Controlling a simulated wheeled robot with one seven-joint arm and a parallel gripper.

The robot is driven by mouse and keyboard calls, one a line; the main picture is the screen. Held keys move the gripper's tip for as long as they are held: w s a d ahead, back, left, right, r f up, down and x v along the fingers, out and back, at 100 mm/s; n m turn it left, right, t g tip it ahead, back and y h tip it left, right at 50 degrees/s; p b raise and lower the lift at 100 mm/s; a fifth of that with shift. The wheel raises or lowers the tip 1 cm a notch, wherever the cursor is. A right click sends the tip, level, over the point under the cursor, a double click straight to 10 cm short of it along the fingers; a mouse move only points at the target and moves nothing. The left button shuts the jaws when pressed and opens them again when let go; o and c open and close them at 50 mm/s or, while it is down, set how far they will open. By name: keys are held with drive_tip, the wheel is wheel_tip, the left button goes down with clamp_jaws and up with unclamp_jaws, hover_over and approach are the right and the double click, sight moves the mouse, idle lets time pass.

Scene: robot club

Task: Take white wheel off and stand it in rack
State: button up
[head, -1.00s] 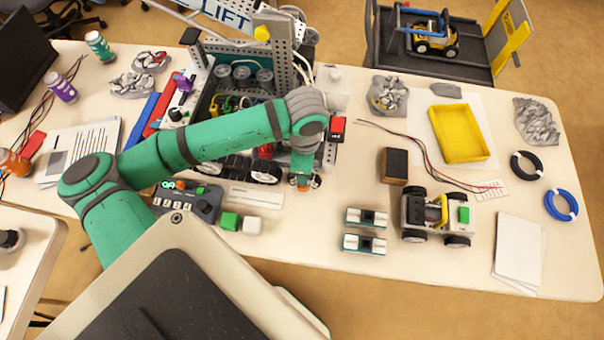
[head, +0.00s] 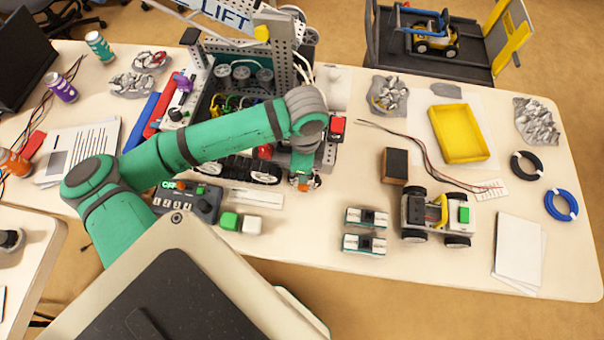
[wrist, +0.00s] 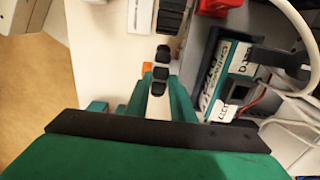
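A wheel edge with black rollers (wrist: 160,74) and a white side shows between the two green fingers of my gripper (wrist: 159,84) in the wrist view. The fingers lie on either side of it; I cannot tell whether both press on it. In the head view my gripper (head: 303,174) is low at the front right corner of the metal-framed LIFT robot (head: 293,42), over a small wheel (head: 304,184) with orange and dark parts, mostly hidden by the gripper. I cannot pick out a rack for certain.
Two teal and white blocks (head: 366,217) and a small wheeled car (head: 437,216) stand to the right. A brown block (head: 395,165), a yellow tray (head: 460,134) and cables lie behind them.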

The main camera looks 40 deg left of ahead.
clamp_jaws()
drive_tip(key=shift+s+d, duration=0.5)
drive_tip(key=shift+s, duration=0.3)
drive_tip(key=shift+s+d, duration=0.5)
drive_tip(key=shift+s, duration=0.3)
drive_tip(key=shift+s+d, duration=0.5)
drive_tip(key=shift+s, duration=0.3)
idle(1.0)
drive_tip(key=shift+r, duration=0.15)
drive_tip(key=shift+r, duration=2.9)
drive_tip(key=shift+w, duration=0.1)
